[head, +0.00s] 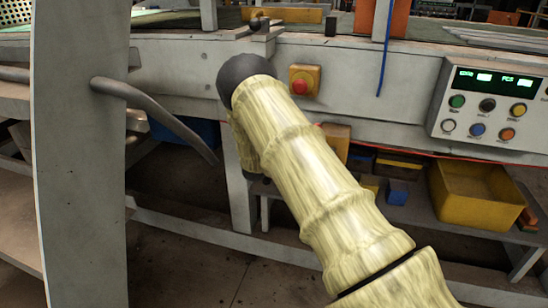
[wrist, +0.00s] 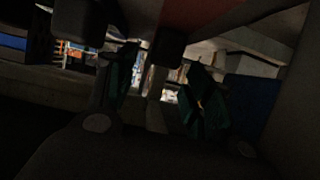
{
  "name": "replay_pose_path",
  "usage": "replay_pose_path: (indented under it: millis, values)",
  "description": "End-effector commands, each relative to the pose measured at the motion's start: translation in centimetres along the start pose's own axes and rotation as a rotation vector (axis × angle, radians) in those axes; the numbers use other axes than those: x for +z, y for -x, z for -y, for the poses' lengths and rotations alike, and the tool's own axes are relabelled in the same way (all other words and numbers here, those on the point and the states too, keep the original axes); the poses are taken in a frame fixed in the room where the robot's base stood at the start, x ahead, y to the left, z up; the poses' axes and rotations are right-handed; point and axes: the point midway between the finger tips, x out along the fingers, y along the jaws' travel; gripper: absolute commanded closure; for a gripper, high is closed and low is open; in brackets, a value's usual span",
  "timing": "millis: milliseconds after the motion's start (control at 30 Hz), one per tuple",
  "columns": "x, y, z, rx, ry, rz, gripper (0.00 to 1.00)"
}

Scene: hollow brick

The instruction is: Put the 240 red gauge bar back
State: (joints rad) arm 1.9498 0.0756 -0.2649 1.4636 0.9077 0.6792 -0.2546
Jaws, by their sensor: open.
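I cannot pick out the 240 red gauge bar for certain in either view. The wrist view is very dark; a dull red surface (wrist: 205,14) crosses its top, and I cannot tell what it is. My gripper (wrist: 160,92) shows there as two dark greenish fingers, apart, with nothing visible held between them. In the head view my pale, ringed arm reaches up and left to the front of the grey machine bench (head: 225,75). The gripper itself is mostly hidden behind the arm there.
A control panel (head: 495,105) with coloured buttons is at right, and a red stop button (head: 300,86) on a yellow box is on the bench front. Below are a yellow bin (head: 478,195) and a blue block (head: 397,192) on a low shelf. A grey post (head: 80,170) stands at left.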

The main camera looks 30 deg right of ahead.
Motion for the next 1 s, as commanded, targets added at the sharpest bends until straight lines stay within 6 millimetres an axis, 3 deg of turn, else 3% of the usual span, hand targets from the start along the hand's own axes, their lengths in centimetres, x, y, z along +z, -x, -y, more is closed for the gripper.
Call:
replay_pose_path:
  millis: [200, 400, 1000]
  values:
    - [-0.2, 4.1, 0.0, -0.001, 0.000, 0.001, 0.49]
    - [-0.1, 6.5, 0.0, 0.000, -0.001, 0.001, 0.49]
    - [0.0, 7.4, 0.0, 0.000, -0.001, 0.000, 0.49]
